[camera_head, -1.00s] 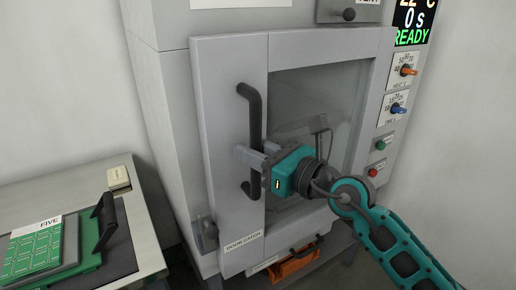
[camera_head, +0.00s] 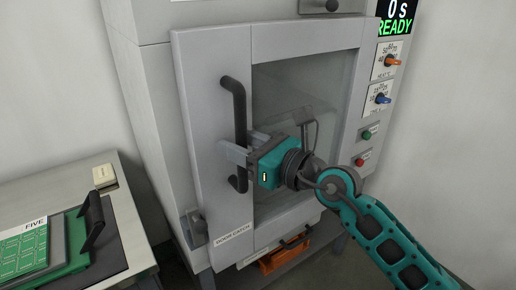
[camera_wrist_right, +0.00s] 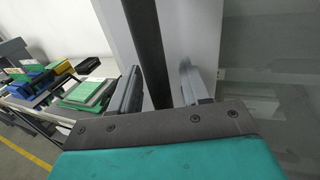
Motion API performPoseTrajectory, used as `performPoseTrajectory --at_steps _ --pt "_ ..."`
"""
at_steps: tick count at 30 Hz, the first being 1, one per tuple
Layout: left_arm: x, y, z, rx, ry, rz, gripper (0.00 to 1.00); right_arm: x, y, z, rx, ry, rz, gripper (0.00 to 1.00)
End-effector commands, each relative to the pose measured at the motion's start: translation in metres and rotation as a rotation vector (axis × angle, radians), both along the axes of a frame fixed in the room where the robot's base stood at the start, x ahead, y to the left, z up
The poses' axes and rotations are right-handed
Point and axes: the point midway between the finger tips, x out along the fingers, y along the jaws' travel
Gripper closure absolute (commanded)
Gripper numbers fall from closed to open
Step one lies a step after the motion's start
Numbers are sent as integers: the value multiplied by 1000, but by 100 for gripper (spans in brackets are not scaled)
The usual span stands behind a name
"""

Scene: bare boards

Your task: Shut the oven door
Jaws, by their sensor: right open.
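The oven door (camera_head: 305,38) is a grey panel with a large window and a label at its lower left. Its left edge appears to stand a little out from the oven body (camera_head: 150,110). A black vertical bar handle (camera_head: 238,100) is on the door's left part. My right gripper (camera_head: 238,148) is at the lower half of this handle. In the right wrist view the handle (camera_wrist_right: 150,50) passes between the two open fingers, with gaps at both sides. A catch (camera_head: 196,226) is at the lower left, beside the door edge. My left gripper is not in view.
A control panel with an orange knob (camera_head: 393,60), a blue knob (camera_head: 382,98) and buttons is right of the door. A bench with green boards (camera_head: 72,245) stands at the left. An orange bin (camera_head: 285,257) sits below the oven.

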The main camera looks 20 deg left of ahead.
Motion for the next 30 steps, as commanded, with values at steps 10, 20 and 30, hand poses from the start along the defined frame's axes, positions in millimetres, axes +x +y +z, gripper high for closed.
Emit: performPoseTrajectory --at_steps 10,20,30 --pt "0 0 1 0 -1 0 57 -21 -59 -2 -3 1 -4 53" --pt "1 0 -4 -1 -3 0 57 -40 -110 -1 -2 -2 -4 53" --pt "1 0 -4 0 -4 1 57 -44 -119 0 0 -1 -3 53"
